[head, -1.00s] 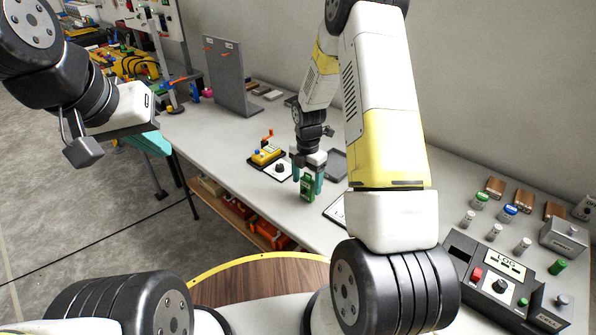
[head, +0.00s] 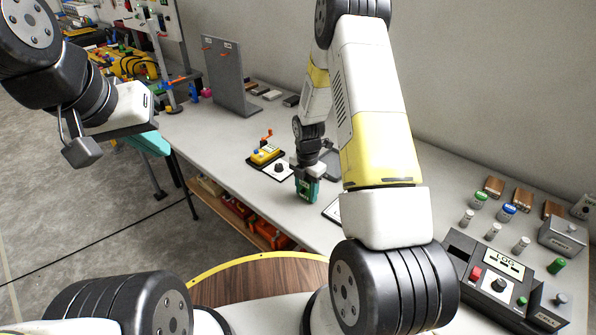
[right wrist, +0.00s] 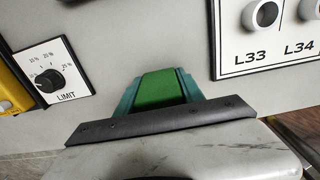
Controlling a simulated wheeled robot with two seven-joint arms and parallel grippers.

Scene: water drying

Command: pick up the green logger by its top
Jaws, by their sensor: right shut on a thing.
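The green logger (head: 308,197) is a small upright block over the middle of the table, mostly covered by my right gripper in the head view. My right gripper (head: 306,188) is above and around it, its teal fingers shut on its upper part. In the right wrist view the logger's green top (right wrist: 160,88) shows between the two teal fingertips. Whether its bottom touches the table is hard to tell. My left gripper (head: 150,143) is at the upper left, beyond the table's edge, its teal fingers partly hidden; nothing shows in it.
A yellow device (head: 265,154) and a LIMIT dial plate (right wrist: 47,76) lie left of the right gripper. A white plate with labelled sockets (right wrist: 265,35) lies to the right. A grey upright panel (head: 230,78) stands behind. A LOG console (head: 490,280) sits front right.

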